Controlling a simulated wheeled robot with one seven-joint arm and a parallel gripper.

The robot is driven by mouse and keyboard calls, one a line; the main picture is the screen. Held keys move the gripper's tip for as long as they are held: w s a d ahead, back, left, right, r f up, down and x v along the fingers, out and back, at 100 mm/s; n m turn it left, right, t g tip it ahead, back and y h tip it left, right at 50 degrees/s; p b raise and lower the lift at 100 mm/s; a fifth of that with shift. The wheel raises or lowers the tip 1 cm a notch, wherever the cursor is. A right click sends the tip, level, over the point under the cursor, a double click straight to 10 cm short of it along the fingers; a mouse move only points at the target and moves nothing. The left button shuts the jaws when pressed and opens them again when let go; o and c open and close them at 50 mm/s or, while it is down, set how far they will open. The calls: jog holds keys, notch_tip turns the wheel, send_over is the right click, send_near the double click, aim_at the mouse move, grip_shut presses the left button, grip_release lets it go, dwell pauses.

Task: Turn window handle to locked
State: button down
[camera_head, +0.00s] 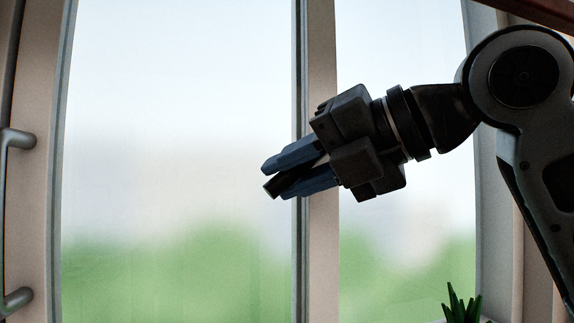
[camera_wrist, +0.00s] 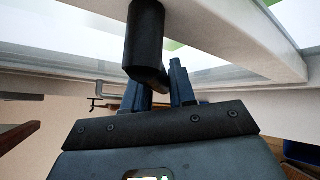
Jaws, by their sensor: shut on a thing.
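The window handle (camera_wrist: 146,40) is a dark lever on the pale window frame (camera_wrist: 225,38). In the wrist view it comes down from the frame and bends toward the fingers. In the head view its dark grip end (camera_head: 283,184) pokes out between the fingertips, left of the window's upright post (camera_head: 322,255). My gripper (camera_head: 292,170) has blue fingers and is shut on the handle. The fingers (camera_wrist: 157,88) also show in the wrist view, one on each side of the grip. The handle's base is hidden behind my gripper in the head view.
Glass panes (camera_head: 180,130) lie on both sides of the post. A grey bar handle (camera_head: 15,138) stands at the far left. A green plant (camera_head: 461,305) is at the lower right. In the wrist view, a brown wooden edge (camera_wrist: 15,136) shows at the left.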

jog(key=shift+w+d+f+n+h, duration=0.15)
jog(key=shift+d+f+n+h, duration=0.4)
jog(key=shift+h, duration=0.35)
jog(key=c, duration=1)
grip_release()
jog(key=shift+c, duration=0.2)
jog(key=v, duration=0.7)
jog(key=shift+d+r, duration=0.25)
